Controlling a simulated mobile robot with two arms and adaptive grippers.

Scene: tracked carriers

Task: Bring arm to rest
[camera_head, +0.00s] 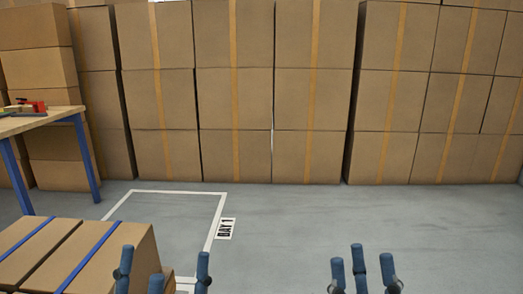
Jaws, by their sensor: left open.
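My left gripper (163,266) is at the bottom of the head view, left of the middle. Its blue fingertips are spread apart and nothing shows between them. It appears in front of the right end of the near cardboard boxes; whether it touches them cannot be told. My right gripper (362,266) is at the bottom, right of the middle, over bare grey floor. Its blue fingers stand apart with nothing visible between them. The arms behind both grippers are out of view.
Cardboard boxes with blue straps (88,255) fill the lower left. A blue-legged wooden table (38,121) bearing a red object (28,106) stands at left. White floor lines mark a bay with a "BAY 1" sign (226,229). Stacked boxes (235,100) wall the back. Right floor is clear.

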